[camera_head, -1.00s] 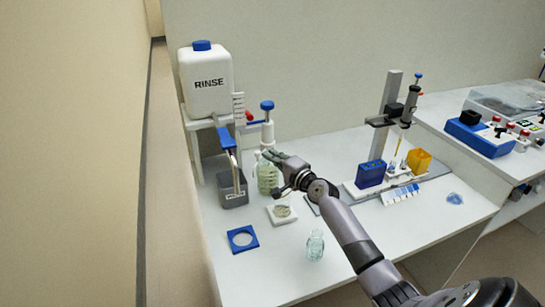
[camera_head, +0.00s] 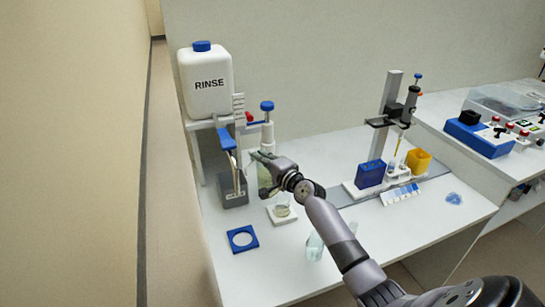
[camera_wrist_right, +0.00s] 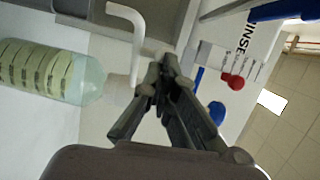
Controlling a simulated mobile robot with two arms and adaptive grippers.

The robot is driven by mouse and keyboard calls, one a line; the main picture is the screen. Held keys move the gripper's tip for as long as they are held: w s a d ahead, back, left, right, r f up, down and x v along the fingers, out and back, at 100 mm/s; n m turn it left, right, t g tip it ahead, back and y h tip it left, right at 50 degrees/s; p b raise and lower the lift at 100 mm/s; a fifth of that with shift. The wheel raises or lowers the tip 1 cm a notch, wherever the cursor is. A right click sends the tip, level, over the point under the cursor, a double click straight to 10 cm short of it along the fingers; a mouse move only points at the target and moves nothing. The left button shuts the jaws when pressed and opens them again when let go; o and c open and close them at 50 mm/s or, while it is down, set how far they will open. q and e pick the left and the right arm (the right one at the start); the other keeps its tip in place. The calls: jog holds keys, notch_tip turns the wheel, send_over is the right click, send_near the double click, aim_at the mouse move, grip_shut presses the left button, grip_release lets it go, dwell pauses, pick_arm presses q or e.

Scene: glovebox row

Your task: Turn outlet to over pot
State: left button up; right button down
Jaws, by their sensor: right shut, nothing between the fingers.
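A dispenser bottle with pale green liquid stands in front of the rinse stand; its blue top knob (camera_head: 267,106) shows in the head view, and my right gripper hides part of its body. In the right wrist view the ribbed bottle (camera_wrist_right: 45,72) lies left, and a bent white outlet tube (camera_wrist_right: 135,45) shows beside the fingers. My right gripper (camera_head: 258,158) is shut and empty, close to the bottle's neck; whether it touches the tube I cannot tell. It also shows in the wrist view (camera_wrist_right: 165,65). A small glass pot (camera_head: 283,210) sits on a white square base. My left gripper is out of view.
The white RINSE canister (camera_head: 206,82) stands on a shelf, with a blue lever (camera_head: 226,138) above a grey container (camera_head: 233,193). A clear vessel (camera_head: 314,247) stands partly behind my arm. A pipette stand (camera_head: 388,110) is right.

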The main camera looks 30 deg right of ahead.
jog(key=shift+w+a, duration=0.6)
jog(key=shift+w, duration=0.2)
jog(key=shift+w+a, duration=0.55)
jog(key=shift+w, duration=0.2)
